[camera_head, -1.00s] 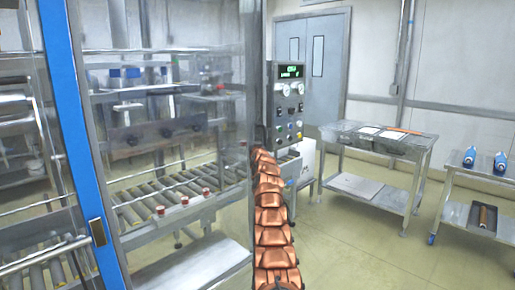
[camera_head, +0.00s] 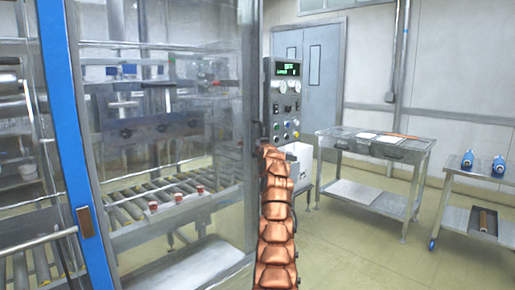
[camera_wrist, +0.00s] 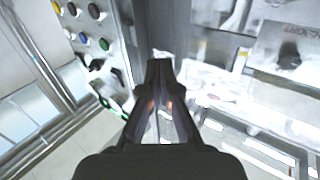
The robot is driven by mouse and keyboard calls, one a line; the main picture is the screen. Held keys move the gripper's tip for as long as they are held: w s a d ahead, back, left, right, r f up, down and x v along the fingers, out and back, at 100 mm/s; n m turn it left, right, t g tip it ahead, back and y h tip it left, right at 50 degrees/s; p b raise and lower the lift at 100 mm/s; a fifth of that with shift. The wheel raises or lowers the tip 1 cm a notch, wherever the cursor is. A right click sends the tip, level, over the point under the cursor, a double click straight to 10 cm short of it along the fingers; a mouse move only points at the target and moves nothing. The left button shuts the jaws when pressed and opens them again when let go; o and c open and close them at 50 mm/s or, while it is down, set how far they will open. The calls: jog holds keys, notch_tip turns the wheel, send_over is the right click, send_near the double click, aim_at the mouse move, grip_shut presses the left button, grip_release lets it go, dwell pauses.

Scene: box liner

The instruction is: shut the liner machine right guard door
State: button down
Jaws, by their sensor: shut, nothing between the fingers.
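The liner machine's right guard door (camera_head: 165,75) is a tall clear panel in a grey frame, right of a blue post (camera_head: 66,140). Machine parts show through it. How far it stands open is hard to tell. My copper-coloured arm rises in front of its right edge. My gripper is small and dark at the arm's tip in the head view, beside that edge. In the wrist view my gripper (camera_wrist: 160,68) is shut and empty, its fingertips near a grey upright edge. Whether it touches the door is unclear.
A control panel (camera_head: 286,85) with buttons stands just right of the door edge; it also shows in the wrist view (camera_wrist: 90,28). A steel table (camera_head: 375,150) and a cart (camera_head: 480,185) with blue bottles stand at right. The floor between is clear.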

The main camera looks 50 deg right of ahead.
jog(key=s+a+b, duration=0.1)
jog(key=s+b, duration=0.1)
jog(key=s, duration=0.6)
jog(key=shift+f, duration=0.15)
jog(key=shift+a, duration=0.15)
